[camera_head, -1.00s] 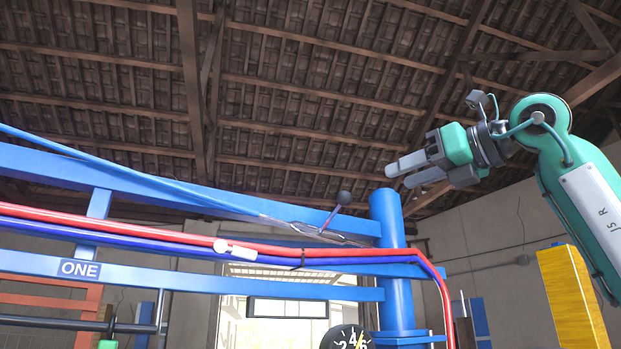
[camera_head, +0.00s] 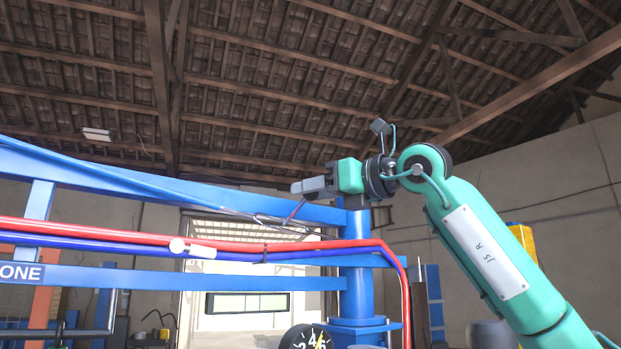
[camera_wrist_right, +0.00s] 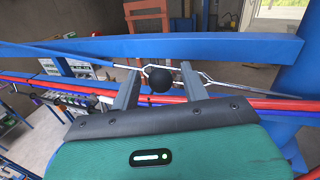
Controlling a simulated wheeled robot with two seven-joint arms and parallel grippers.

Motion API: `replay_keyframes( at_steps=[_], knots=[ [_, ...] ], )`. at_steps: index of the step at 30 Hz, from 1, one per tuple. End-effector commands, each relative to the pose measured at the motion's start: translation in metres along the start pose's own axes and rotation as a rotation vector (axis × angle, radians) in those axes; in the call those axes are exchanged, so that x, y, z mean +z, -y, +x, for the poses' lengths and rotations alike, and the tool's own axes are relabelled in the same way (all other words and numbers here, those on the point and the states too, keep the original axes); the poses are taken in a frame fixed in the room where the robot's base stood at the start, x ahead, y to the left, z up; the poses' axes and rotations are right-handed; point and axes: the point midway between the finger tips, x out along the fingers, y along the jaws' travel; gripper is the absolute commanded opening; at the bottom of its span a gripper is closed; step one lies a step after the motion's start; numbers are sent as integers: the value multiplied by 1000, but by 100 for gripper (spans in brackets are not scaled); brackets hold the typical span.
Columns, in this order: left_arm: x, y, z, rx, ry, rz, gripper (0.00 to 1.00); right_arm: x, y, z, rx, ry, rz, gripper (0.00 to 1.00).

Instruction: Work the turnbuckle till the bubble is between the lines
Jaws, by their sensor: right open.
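The turnbuckle (camera_head: 285,222) is a slim metal frame in line with the blue rod on top of the blue beam. In the right wrist view the turnbuckle (camera_wrist_right: 190,78) runs across the picture, and its lever ends in a black ball (camera_wrist_right: 160,79). My right gripper (camera_head: 297,187) is at the lever's upper end in the head view and hides the ball there. In the wrist view my right gripper (camera_wrist_right: 160,68) is open, one finger on each side of the ball, with gaps visible. No bubble or lines can be made out. My left gripper is out of view.
A red pipe (camera_head: 120,231) and a blue pipe (camera_head: 120,243) run below the beam (camera_head: 235,203). A blue post (camera_head: 357,270) stands right of the turnbuckle. A black dial (camera_head: 308,338) is partly visible at the bottom.

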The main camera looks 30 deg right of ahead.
Motion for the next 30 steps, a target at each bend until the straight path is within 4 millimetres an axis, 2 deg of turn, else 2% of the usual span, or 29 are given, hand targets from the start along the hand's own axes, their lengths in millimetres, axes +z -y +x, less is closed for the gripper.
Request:
replay_keyframes(
  at_steps=[5,13,14,18,21,30],
  knots=[
    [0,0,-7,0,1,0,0,0,0,12,0,-1,0,45],
    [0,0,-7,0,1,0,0,-1,0,13,0,-1,0,45],
    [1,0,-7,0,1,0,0,-1,0,13,0,0,0,44],
    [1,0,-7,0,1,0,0,-1,0,12,0,0,0,16],
    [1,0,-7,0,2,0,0,-1,0,12,0,0,0,0],
    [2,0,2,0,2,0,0,2,1,8,1,5,4,0]
  ],
)
